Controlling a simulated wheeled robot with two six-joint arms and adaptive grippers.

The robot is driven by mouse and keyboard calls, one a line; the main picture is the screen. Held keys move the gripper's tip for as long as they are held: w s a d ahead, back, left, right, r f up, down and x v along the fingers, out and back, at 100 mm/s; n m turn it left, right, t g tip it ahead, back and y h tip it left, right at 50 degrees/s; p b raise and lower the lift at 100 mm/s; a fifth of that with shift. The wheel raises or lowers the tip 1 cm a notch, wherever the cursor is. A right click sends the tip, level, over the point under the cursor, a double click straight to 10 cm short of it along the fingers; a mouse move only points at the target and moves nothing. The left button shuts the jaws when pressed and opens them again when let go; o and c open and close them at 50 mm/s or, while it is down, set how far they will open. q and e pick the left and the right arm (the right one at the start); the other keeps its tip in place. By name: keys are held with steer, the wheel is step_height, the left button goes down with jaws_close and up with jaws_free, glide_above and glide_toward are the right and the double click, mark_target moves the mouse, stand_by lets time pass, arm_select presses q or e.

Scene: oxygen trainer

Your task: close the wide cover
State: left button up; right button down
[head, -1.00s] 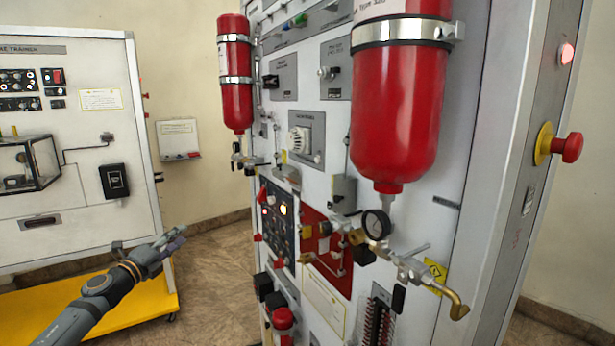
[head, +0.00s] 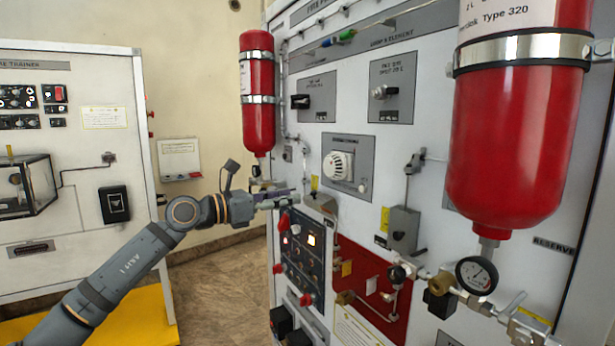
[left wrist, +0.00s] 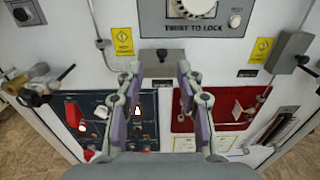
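A wide grey metal piece (head: 321,204), which looks like the wide cover, juts from the white panel between the round dial and the dark switch panel. It also shows in the left wrist view (left wrist: 172,57), just beyond my fingertips. I cannot tell how far open it stands. My left gripper (head: 284,198) is just left of it in the head view. In the left wrist view the two fingers of the left gripper (left wrist: 160,72) are spread with nothing between them. A gap to the grey piece seems to remain, but contact is not clear. My right gripper is not in view.
The dark switch panel (head: 301,254) and red panel (head: 368,290) sit below. A grey box with a lever (head: 403,229) juts out to the right. Red cylinders (head: 258,95) (head: 508,120) and a gauge (head: 477,275) also project. Open floor lies left of the panel.

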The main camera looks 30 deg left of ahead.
mark_target(318, 198)
arm_select(q)
steer(key=p+x, duration=0.4)
steer(key=x, duration=0.2)
steer(key=shift+w+d, duration=0.15)
steer(key=shift+d, duration=0.1)
jaws_close()
